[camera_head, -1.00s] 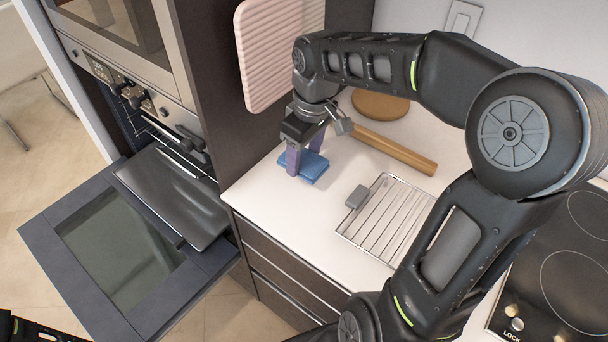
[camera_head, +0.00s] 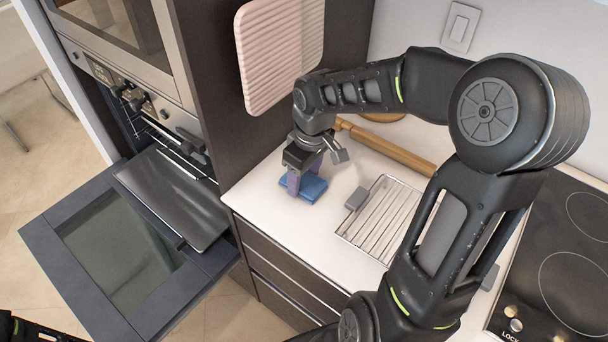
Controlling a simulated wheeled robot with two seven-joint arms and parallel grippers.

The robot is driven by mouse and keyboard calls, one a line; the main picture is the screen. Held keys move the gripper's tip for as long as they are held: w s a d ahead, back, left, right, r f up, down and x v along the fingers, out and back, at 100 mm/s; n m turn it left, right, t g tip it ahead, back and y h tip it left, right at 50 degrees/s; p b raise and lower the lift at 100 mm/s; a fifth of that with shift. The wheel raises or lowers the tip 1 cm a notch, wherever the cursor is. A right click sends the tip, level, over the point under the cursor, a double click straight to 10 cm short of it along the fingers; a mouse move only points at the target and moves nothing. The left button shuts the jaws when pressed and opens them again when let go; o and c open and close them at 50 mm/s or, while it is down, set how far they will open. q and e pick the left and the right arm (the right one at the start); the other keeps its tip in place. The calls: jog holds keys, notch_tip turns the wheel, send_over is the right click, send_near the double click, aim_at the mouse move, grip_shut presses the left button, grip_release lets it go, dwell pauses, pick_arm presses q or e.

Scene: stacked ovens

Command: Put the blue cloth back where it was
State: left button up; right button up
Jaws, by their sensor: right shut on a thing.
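The blue cloth (camera_head: 311,190) is a small folded pad on or just above the white counter (camera_head: 275,205), near its left end; I cannot tell whether it touches the counter. My right gripper (camera_head: 301,186) points down over it, its purple fingers shut on the cloth and hiding part of it. A dark arm part of mine (camera_head: 40,328) shows at the bottom left; no left gripper fingers are in view.
The oven door (camera_head: 115,250) hangs open at left with a dark tray (camera_head: 172,195) pulled out. A wire rack (camera_head: 385,220) with a grey block (camera_head: 356,199) lies right of the cloth. A rolling pin (camera_head: 385,147) lies behind. A pink ridged board (camera_head: 268,55) hangs on the cabinet side. The hob (camera_head: 565,260) is at right.

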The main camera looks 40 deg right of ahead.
aim_at(309, 183)
jog(key=shift+f, duration=0.15)
jog(key=o, duration=1.3)
jog(key=r, duration=0.4)
jog(key=s+r, duration=0.1)
jog(key=r, duration=0.3)
jog(key=r+b, duration=0.1)
jog(key=r, duration=0.3)
jog(key=shift+s+d+r, duration=0.15)
jog(key=shift+s+d, duration=0.05)
